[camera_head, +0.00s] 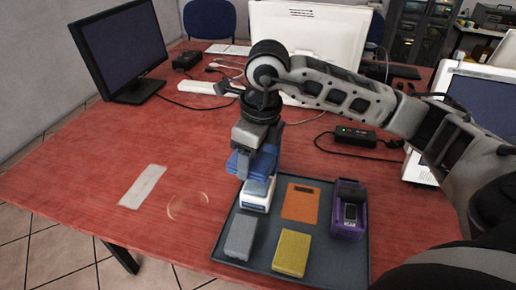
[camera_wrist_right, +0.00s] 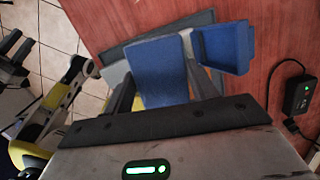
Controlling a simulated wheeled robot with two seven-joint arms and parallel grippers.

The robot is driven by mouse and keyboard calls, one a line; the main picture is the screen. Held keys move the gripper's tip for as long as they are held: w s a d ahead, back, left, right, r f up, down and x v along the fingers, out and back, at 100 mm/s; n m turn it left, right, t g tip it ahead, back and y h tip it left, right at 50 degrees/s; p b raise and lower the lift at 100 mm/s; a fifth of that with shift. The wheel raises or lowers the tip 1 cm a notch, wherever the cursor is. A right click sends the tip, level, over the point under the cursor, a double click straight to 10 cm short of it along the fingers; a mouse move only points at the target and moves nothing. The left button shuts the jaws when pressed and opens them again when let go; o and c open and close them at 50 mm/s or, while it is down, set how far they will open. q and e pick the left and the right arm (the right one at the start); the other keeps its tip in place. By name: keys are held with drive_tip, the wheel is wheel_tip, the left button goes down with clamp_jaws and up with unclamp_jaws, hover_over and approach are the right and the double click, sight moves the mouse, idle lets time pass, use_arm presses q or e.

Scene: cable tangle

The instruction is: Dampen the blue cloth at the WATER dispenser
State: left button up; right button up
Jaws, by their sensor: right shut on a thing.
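My right gripper (camera_head: 257,140) points down over the tray's back left corner, shut on the blue cloth (camera_wrist_right: 158,72), a flat blue pad between its fingers in the right wrist view. In the head view, the blue cloth (camera_head: 265,161) is just above or against a white-and-blue dispenser (camera_head: 256,197); whether they touch is unclear. A blue open-topped part (camera_wrist_right: 222,47), seemingly the dispenser's top, shows beside the cloth in the right wrist view. No WATER lettering is readable. My left gripper is not in view.
A dark tray (camera_head: 340,262) holds an orange cloth (camera_head: 300,202), yellow pad (camera_head: 291,254), grey pad (camera_head: 241,236) and purple dispenser (camera_head: 348,210). A pale strip (camera_head: 143,187) and faint ring (camera_head: 187,205) lie left on the red table. A black adapter (camera_head: 355,136) and monitors stand behind.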

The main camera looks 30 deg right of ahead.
sight(258, 185)
drive_tip(key=m, duration=0.2)
drive_tip(key=d+m, duration=0.1)
drive_tip(key=m, duration=0.1)
drive_tip(key=shift+w+d+r+m+h, duration=0.1)
drive_tip(key=shift+w+r+m+h, duration=0.05)
drive_tip(key=shift+m+h, duration=0.15)
drive_tip(key=shift+d+m, duration=0.3)
drive_tip(key=shift+m, duration=0.9)
drive_tip(key=shift+f+b, duration=0.65)
drive_tip(key=shift+f, duration=0.1)
wheel_tip(258, 185, down, 4)
drive_tip(key=shift+r+b, duration=0.2)
drive_tip(key=shift+b, duration=1.05)
drive_tip(key=shift+f, duration=0.4)
use_arm(q)
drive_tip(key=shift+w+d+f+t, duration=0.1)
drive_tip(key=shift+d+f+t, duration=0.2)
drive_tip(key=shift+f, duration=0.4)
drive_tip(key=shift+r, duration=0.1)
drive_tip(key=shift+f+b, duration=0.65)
drive_tip(key=shift+b, duration=0.15)
use_arm(e)
drive_tip(key=shift+f, duration=0.55)
